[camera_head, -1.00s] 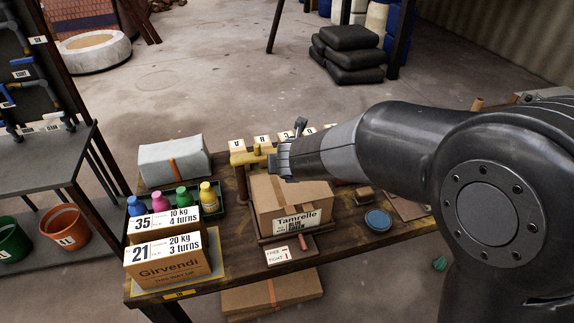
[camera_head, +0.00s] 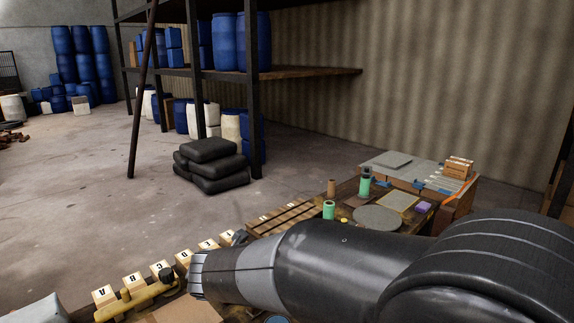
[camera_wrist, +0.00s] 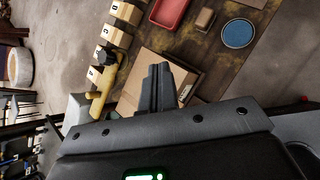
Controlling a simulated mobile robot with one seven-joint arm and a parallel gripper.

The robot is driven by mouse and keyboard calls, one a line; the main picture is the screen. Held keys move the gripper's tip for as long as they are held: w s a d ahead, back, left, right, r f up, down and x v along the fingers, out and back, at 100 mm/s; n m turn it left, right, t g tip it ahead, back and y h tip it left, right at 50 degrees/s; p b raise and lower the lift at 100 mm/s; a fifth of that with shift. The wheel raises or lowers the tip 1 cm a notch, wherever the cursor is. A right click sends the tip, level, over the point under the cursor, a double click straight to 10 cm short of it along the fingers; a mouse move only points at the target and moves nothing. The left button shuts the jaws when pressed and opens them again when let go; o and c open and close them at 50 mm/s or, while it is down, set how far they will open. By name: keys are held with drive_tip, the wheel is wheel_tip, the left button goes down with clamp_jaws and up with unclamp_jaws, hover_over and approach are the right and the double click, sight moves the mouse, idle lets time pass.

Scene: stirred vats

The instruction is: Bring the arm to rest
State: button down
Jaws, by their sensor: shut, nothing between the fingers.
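My gripper shows in the wrist view (camera_wrist: 158,88) with its dark fingers together and nothing between them. It is above the wooden workbench (camera_wrist: 215,70), over a cardboard box (camera_wrist: 188,72) partly hidden behind the fingers. In the head view my arm reaches in from the lower right toward the left, and the wrist end is near a row of lettered wooden blocks (camera_head: 133,283). The fingers themselves cannot be made out in the head view.
A yellow tool-like piece (camera_head: 138,300) lies by the blocks. A red tray (camera_wrist: 169,14) and a blue round lid (camera_wrist: 237,33) are on the bench. Green-topped containers (camera_head: 329,209) stand farther right. Black sacks (camera_head: 212,165) and shelving with blue barrels (camera_head: 228,40) are behind; open floor lies left.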

drive_tip(key=s+d+r+m+g+h, duration=0.1)
drive_tip(key=s+d+r+m+h, duration=0.15)
drive_tip(key=d+m, duration=0.8)
drive_tip(key=s+d+r+m+h, duration=0.3)
drive_tip(key=d+m, duration=0.4)
drive_tip(key=d, duration=0.6)
drive_tip(key=s+d+m+g+y, duration=0.1)
drive_tip(key=s+d+m, duration=0.3)
drive_tip(key=s+m, duration=0.4)
drive_tip(key=s+d+m+g+y, duration=0.1)
drive_tip(key=s+d+m+y, duration=0.1)
drive_tip(key=s+d+m, duration=0.2)
drive_tip(key=s+m, duration=0.3)
drive_tip(key=m, duration=0.1)
drive_tip(key=shift+s+d+m, duration=0.35)
drive_tip(key=shift+s+d, duration=0.05)
